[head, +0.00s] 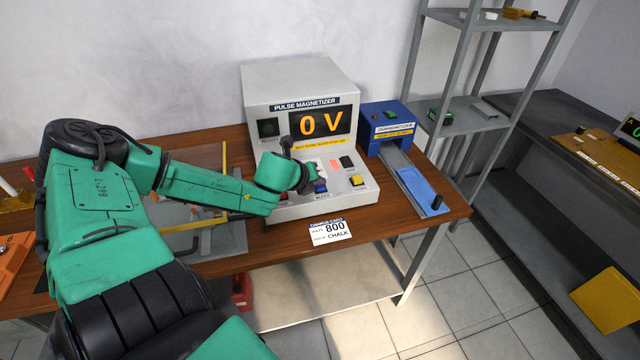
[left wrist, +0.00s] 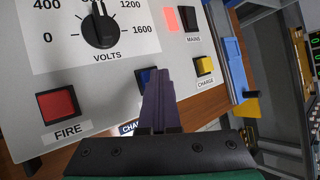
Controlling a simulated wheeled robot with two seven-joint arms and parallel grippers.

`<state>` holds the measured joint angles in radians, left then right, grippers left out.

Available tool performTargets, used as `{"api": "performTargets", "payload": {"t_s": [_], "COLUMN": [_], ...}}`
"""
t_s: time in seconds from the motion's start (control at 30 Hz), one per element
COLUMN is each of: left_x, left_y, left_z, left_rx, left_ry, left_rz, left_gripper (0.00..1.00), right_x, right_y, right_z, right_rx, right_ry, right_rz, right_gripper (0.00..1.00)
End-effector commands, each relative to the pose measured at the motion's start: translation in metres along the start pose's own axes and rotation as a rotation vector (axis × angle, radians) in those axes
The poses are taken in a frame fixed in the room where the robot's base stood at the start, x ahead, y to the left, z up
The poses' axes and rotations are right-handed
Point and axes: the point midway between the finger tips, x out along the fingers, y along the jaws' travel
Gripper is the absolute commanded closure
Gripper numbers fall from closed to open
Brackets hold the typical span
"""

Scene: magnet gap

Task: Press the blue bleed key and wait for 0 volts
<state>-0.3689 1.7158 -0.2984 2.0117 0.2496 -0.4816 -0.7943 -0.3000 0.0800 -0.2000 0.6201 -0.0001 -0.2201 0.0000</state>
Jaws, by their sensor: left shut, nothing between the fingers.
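The pulse magnetizer (head: 302,84) is a light grey cabinet with a sloped front panel on the wooden bench. Its display (head: 321,123) reads 0 V in orange. The blue bleed key (head: 320,187) is at the panel's lower middle, above a BLEED label. In the left wrist view the blue key (left wrist: 142,76) shows only in part behind my fingers. My left gripper (left wrist: 158,78) is shut and empty, its fingertips over the blue key. I cannot tell whether they touch or press it. My left gripper (head: 302,180) also shows in the head view. My right gripper is not in view.
The red fire key (left wrist: 58,103) is left of the blue key, the yellow charge key (left wrist: 204,66) right of it. A voltage knob (left wrist: 102,30) is above. A blue demagnetizer (head: 386,120) stands right of the cabinet.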

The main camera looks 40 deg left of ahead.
Motion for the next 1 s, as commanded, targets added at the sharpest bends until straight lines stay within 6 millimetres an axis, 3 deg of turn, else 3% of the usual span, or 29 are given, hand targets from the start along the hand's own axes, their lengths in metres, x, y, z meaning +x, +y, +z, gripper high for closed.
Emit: {"api": "performTargets", "payload": {"t_s": [0.2,0.57,1.0], "left_x": [-0.011,-0.012,-0.042], "left_y": [-0.008,-0.009,-0.031], "left_z": [0.008,0.009,0.031], "left_rx": [0.0,0.0,0.0], "left_ry": [0.001,0.0,0.0], "left_rz": [0.001,0.0,0.0], "left_gripper": [1.0,1.0,1.0], "right_x": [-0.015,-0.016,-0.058], "right_y": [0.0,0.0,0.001], "right_z": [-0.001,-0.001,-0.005], "right_rx": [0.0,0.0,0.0], "right_ry": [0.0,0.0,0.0], "right_rz": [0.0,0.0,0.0], "right_gripper": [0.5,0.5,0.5]}}
